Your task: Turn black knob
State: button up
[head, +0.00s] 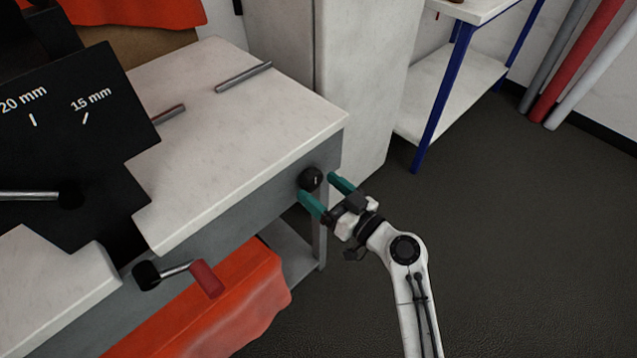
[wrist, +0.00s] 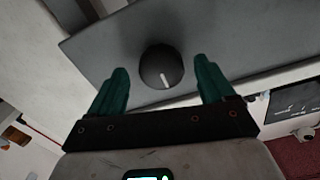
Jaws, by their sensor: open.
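The black knob (head: 311,179) is round and sits on the grey side face of the workbench, near its right corner. In the wrist view the knob (wrist: 162,68) has a white pointer line toward its lower edge. My gripper (head: 326,186) is open with teal fingers. In the wrist view my gripper (wrist: 162,84) has one finger on each side of the knob, with a gap on both sides. In the head view the fingertips are close to the knob. I cannot tell whether they reach around its sides.
The white bench top (head: 235,110) carries metal rods. A crank with a red handle (head: 206,279) sticks out left of the knob, above orange cloth (head: 220,315). A black panel with mm marks (head: 75,140) stands at left. A blue-legged table (head: 444,95) is behind; dark floor (head: 530,230) is clear at right.

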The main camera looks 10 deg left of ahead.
jog(key=shift+x, duration=0.9)
jog(key=c, duration=1.1)
